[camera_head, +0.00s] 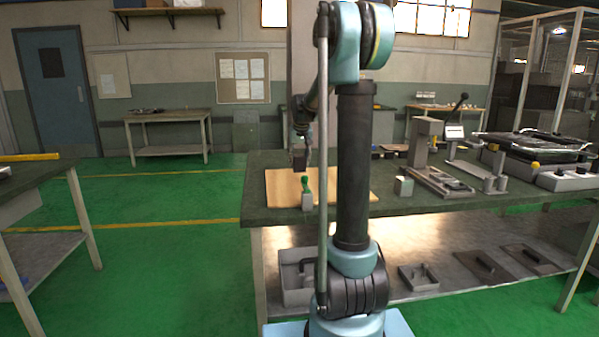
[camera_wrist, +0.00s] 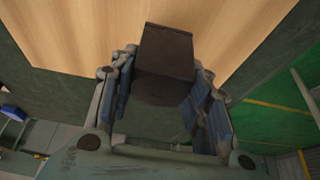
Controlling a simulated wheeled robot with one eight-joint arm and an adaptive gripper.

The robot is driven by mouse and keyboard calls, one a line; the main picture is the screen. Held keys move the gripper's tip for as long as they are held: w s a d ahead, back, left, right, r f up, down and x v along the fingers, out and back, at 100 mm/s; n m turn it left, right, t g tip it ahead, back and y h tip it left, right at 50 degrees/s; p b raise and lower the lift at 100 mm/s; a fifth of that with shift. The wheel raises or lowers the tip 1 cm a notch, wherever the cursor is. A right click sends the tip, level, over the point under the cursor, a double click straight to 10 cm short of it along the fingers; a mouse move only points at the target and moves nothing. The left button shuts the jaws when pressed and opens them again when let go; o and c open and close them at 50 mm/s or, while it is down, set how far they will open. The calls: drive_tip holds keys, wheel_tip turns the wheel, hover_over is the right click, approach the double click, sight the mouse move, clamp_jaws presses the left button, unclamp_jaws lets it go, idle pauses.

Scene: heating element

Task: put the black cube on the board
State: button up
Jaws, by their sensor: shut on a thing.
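The black cube (camera_wrist: 165,55) is held between the two fingers of my gripper (camera_wrist: 160,82) in the wrist view. It looks dark brown-black there, with one flat face and a rounded shaded part below. In the head view the black cube (camera_head: 299,158) hangs under my gripper (camera_head: 302,147), over the back left part of the board (camera_head: 280,187). The board is light wood and lies flat on the workbench; it also shows in the wrist view (camera_wrist: 75,35). My arm's column hides part of the board. The cube appears to be above the board, not touching it.
A grey block with a green top (camera_head: 306,192) stands at the board's front edge. A small pale block (camera_head: 403,186) and metal fixtures (camera_head: 440,180) stand to the right on the dark workbench (camera_head: 430,205). The left part of the board is bare.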

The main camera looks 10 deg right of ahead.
sight(299, 167)
drive_tip(key=shift+f, duration=2.15)
drive_tip(key=shift+s, duration=0.1)
drive_tip(key=o, duration=1.4)
drive_tip(key=shift+f, duration=0.1)
drive_tip(key=shift+o, duration=0.2)
drive_tip(key=v, duration=1.2)
drive_tip(key=s+d+f+g, duration=0.1)
drive_tip(key=s+f, duration=0.2)
drive_tip(key=s, duration=0.8)
drive_tip(key=s+f, duration=0.3)
drive_tip(key=s, duration=0.9)
drive_tip(key=s+f+g, duration=0.1)
drive_tip(key=s+f, duration=1.4)
drive_tip(key=s, duration=0.5)
drive_tip(key=shift+d+f, duration=0.4)
drive_tip(key=shift+d, duration=0.05)
